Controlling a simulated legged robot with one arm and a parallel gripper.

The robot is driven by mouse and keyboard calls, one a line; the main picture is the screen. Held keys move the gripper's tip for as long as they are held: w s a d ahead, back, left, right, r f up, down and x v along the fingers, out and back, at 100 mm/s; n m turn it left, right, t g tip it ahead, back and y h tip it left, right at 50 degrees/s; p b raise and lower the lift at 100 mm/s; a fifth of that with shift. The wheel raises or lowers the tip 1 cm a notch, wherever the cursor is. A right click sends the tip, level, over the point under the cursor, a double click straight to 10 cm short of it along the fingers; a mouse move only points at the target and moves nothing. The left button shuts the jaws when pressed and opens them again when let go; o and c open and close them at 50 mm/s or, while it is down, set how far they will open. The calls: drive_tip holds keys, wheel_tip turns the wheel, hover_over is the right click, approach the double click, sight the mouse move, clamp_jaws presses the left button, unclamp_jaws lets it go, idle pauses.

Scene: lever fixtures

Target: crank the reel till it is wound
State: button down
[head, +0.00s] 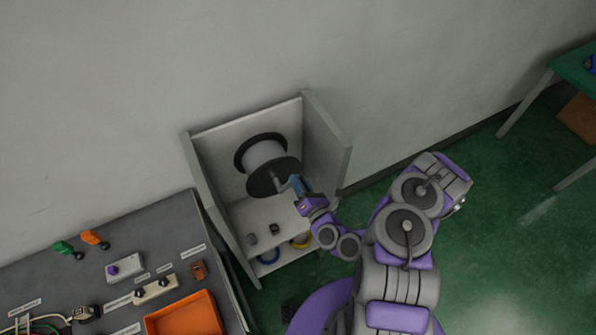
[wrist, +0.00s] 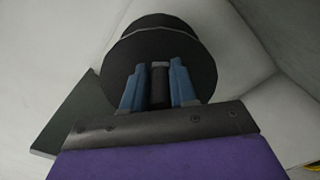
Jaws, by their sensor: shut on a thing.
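The reel (head: 265,153) is a pale drum between two dark round flanges, mounted inside an open grey cabinet (head: 327,140). Its near black flange (wrist: 160,62) fills the upper middle of the wrist view. A dark crank handle (wrist: 159,82) sticks out from the flange towards me. My gripper (head: 294,184) is at the front of the reel, at the lower right of the flange. In the wrist view its blue fingers (wrist: 160,85) stand on both sides of the handle and are shut on it. The crank's arm is mostly hidden by my gripper.
A grey bench (head: 150,215) with an orange tray (head: 185,315), switches and coloured handles stands at the left. The cabinet's side walls flank my gripper. A green table (head: 577,68) is at the far right.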

drive_tip(key=shift+w+d+f+m+b, duration=0.15)
drive_tip(key=shift+d+f+m+b, duration=0.2)
drive_tip(key=shift+m, duration=0.35)
drive_tip(key=shift+r, duration=0.1)
drive_tip(key=c, duration=1.4)
unclamp_jaws()
drive_tip(key=o, duration=0.3)
drive_tip(key=shift+w, duration=0.2)
drive_tip(key=shift+o, duration=0.7)
drive_tip(key=shift+s, duration=0.1)
drive_tip(key=shift+a, duration=0.1)
